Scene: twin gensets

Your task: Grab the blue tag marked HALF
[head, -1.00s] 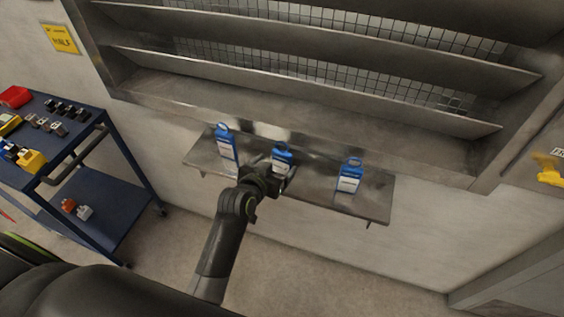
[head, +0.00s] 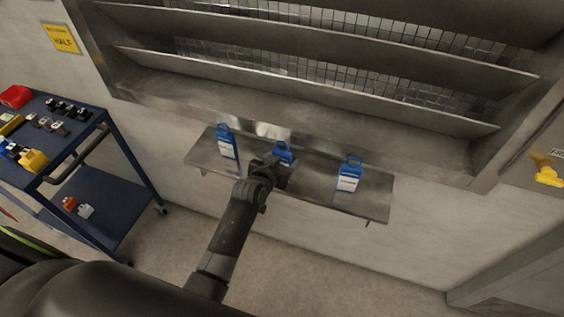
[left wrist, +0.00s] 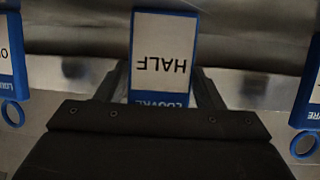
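The blue tag marked HALF (left wrist: 163,58) stands upside down in the left wrist view, with a white face and a blue border. It is the middle of three blue tags on the narrow metal shelf, and in the head view only its upper blue part (head: 283,150) shows. My left gripper (left wrist: 162,75) has one finger on each side of this tag, open, with the fingertips close to its edges. I cannot tell whether they touch. In the head view my left gripper (head: 275,168) hides the tag's lower part. My right gripper is not in view.
Similar blue tags stand left (head: 228,148) and right (head: 349,175) on the metal shelf (head: 375,200). A louvred metal frame (head: 300,105) is above. A blue cart (head: 130,165) with small parts stands left. A yellow HALF sign (head: 63,39) is on the wall.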

